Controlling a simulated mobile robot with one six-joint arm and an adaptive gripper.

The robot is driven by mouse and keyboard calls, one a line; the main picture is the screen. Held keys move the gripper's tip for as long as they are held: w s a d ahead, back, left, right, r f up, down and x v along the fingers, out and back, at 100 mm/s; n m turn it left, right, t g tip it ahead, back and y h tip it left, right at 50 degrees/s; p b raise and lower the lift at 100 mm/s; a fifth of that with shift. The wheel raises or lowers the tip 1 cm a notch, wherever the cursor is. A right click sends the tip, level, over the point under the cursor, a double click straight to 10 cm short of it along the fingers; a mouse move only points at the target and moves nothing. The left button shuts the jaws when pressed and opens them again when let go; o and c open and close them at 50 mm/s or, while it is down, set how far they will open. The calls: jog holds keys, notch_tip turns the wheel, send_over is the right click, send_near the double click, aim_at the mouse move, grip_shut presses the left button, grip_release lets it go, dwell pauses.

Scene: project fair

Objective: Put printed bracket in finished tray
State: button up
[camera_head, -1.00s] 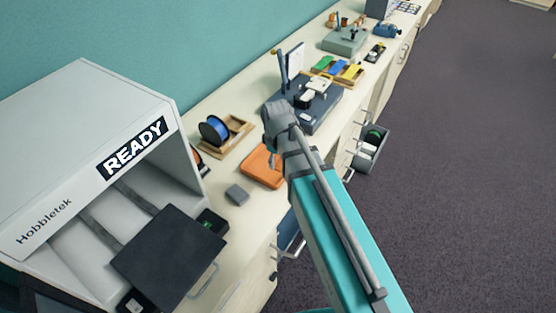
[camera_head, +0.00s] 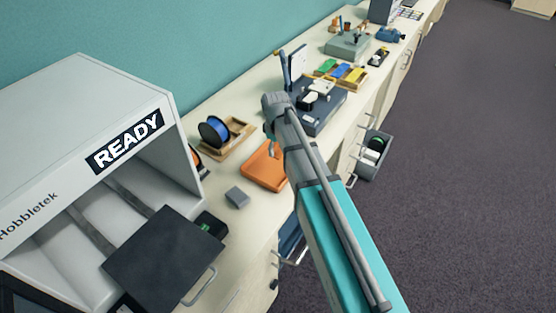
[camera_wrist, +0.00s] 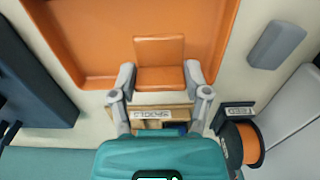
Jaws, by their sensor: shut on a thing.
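An orange L-shaped printed bracket (camera_wrist: 160,49) sits between the two fingertips of my gripper (camera_wrist: 160,75) in the wrist view. The gripper is shut on its sides. An orange tray (camera_wrist: 68,40) lies beyond the bracket in the wrist view, with the bracket over its edge region; I cannot tell the height between them. In the head view the orange tray (camera_head: 262,178) lies on the bench, and my gripper (camera_head: 272,150) is above its far part. The bracket is hard to make out there. No label shows on the tray.
A grey block (camera_head: 237,197) lies left of the tray. A wooden spool holder (camera_head: 236,146) with a blue spool and a dark machine (camera_head: 322,118) stand behind it. A printer (camera_head: 70,150) marked READY fills the left.

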jog(key=b, duration=0.4)
send_over(275, 161)
jog(key=shift+s+f, duration=0.2)
jog(key=shift+f, duration=0.85)
jog(key=shift+s+f, duration=0.2)
jog(key=shift+f, duration=0.85)
jog(key=shift+w+f+b, duration=0.4)
jog(key=shift+w+f, duration=0.05)
jog(key=shift+f, duration=0.2)
jog(key=shift+f+b, duration=1.35)
jog(key=shift+f, duration=0.05)
jog(key=shift+f, duration=0.1)
jog(key=o, duration=0.8)
jog(key=shift+r, duration=0.2)
notch_tip(275, 161, up, 12)
jog(key=p, duration=1.2)
